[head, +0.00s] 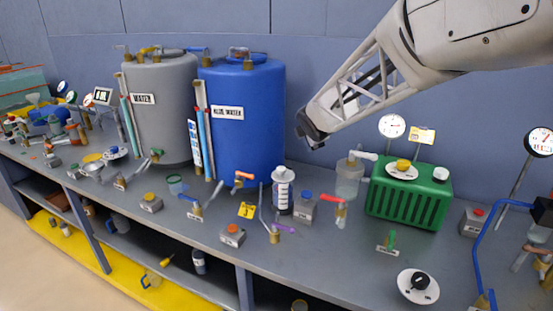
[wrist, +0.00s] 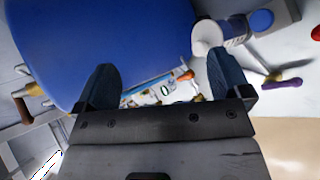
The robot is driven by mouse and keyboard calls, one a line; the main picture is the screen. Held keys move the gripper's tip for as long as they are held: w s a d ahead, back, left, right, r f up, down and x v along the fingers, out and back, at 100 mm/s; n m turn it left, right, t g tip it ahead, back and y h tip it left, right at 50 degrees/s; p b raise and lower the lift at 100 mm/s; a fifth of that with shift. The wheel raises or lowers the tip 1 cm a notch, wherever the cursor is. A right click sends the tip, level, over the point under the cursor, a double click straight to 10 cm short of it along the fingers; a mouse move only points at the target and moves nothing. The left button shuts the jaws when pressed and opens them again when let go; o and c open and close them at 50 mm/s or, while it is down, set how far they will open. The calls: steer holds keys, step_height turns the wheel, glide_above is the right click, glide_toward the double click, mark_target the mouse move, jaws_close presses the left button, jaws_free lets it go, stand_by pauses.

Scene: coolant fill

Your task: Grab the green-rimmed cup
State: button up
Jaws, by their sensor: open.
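The green-rimmed cup (head: 176,184) is a small translucent cup standing on the bench in front of the grey tank, left of centre in the head view. I cannot make it out in the wrist view. My gripper (head: 312,138) is in the air to the right of the blue tank, well to the right of the cup and above the bench. In the wrist view my gripper (wrist: 161,70) has its two dark fingers spread apart, with nothing held between them.
The blue tank (head: 242,120) and the grey tank (head: 162,110) stand at the back. A white-and-black canister (head: 283,190), a grey box with a blue cap (head: 304,207) and several valves crowd the bench. A green ribbed unit (head: 408,195) stands to the right.

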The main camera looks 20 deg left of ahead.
steer(key=a+f+n+y, duration=0.25)
steer(key=a+n, duration=0.25)
steer(key=a, duration=0.7)
steer(key=n+g+y, duration=0.6)
steer(key=n+g, duration=0.1)
steer(key=n, duration=1.3)
glide_above(178, 180)
steer(key=d, duration=0.4)
step_height(178, 180, down, 17)
steer(key=shift+s+a, duration=0.15)
steer(key=shift+s, duration=0.2)
steer(key=shift+f+h, duration=0.1)
steer(key=shift+h, duration=0.15)
step_height(178, 180, down, 8)
steer(key=shift+f, duration=0.1)
steer(key=shift+a, duration=0.35)
steer(key=shift+w+a+f, duration=0.15)
steer(key=shift+a, duration=0.25)
